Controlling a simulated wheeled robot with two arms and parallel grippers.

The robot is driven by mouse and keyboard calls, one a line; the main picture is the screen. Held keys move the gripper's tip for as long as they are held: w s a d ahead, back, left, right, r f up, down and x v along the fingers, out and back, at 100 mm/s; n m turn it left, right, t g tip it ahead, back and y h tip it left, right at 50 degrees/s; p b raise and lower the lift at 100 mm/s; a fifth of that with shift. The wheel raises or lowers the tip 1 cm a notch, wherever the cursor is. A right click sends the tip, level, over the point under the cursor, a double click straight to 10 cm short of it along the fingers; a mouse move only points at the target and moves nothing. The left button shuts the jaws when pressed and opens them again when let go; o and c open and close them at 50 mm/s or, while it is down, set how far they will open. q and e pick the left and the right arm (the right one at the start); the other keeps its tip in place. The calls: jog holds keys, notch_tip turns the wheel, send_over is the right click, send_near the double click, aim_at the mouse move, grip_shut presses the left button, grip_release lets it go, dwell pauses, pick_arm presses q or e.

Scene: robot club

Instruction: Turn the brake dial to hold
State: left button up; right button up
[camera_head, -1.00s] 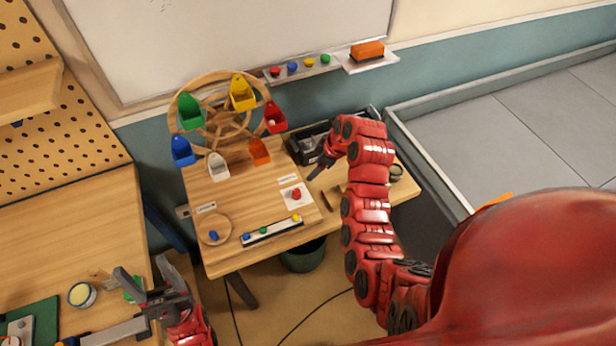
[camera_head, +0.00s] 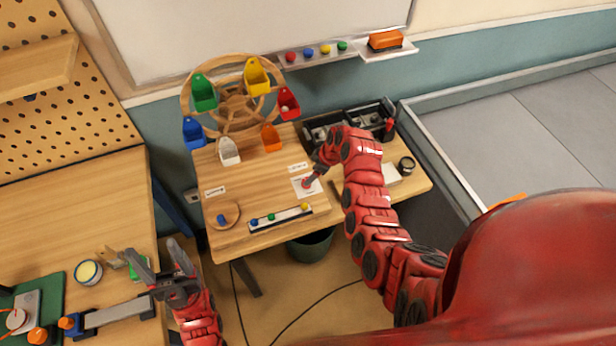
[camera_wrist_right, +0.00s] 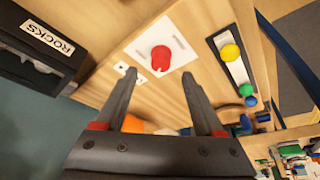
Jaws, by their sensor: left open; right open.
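The brake dial is a red knob (camera_head: 307,183) on a white plate (camera_head: 313,189) on the wooden board beside the wheel. In the right wrist view the red knob (camera_wrist_right: 161,58) sits on its white plate (camera_wrist_right: 138,46), just beyond and between the fingertips. My right gripper (camera_wrist_right: 159,76) is open and empty, its fingers pointing at the knob; it looks apart from it. In the head view my right gripper (camera_head: 318,171) is over the plate and partly hides it. My left gripper (camera_head: 154,257) is open and empty by the left table.
A wooden wheel with coloured buckets (camera_head: 237,118) stands behind the plate. A strip with coloured balls (camera_head: 280,217) and a round dish (camera_head: 224,214) lie in front. A black box labelled ROCKS (camera_wrist_right: 38,48) is beside my right gripper.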

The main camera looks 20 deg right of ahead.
jog(key=x, duration=0.3)
jog(key=shift+w+f+p, duration=0.1)
jog(key=shift+p, duration=0.2)
jog(key=shift+x, duration=0.85)
grip_shut()
